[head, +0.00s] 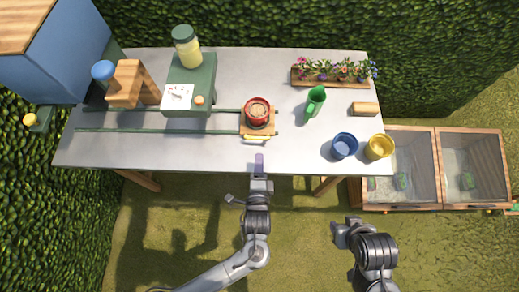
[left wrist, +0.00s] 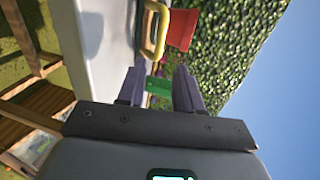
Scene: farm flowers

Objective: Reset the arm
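My left gripper (head: 259,163) is at the front edge of the grey table (head: 200,150), just in front of the wooden carriage with a yellow handle (head: 255,138). In the left wrist view its two purple fingers (left wrist: 160,88) are apart, with nothing held; a green object (left wrist: 158,86) shows beyond the gap. The yellow handle (left wrist: 155,32) and red pot (left wrist: 181,28) are ahead, apart from the fingers. My right gripper (head: 345,232) is in front of the table at the right, clear of objects; its fingers are too unclear to judge.
The red pot (head: 257,111) holds brown soil and sits on the carriage on green rails. A green dispenser (head: 190,85) stands left. A green watering can (head: 315,102), blue pot (head: 344,146), yellow pot (head: 379,147) and flower tray (head: 330,78) are right. Wooden planters (head: 435,205) adjoin the table.

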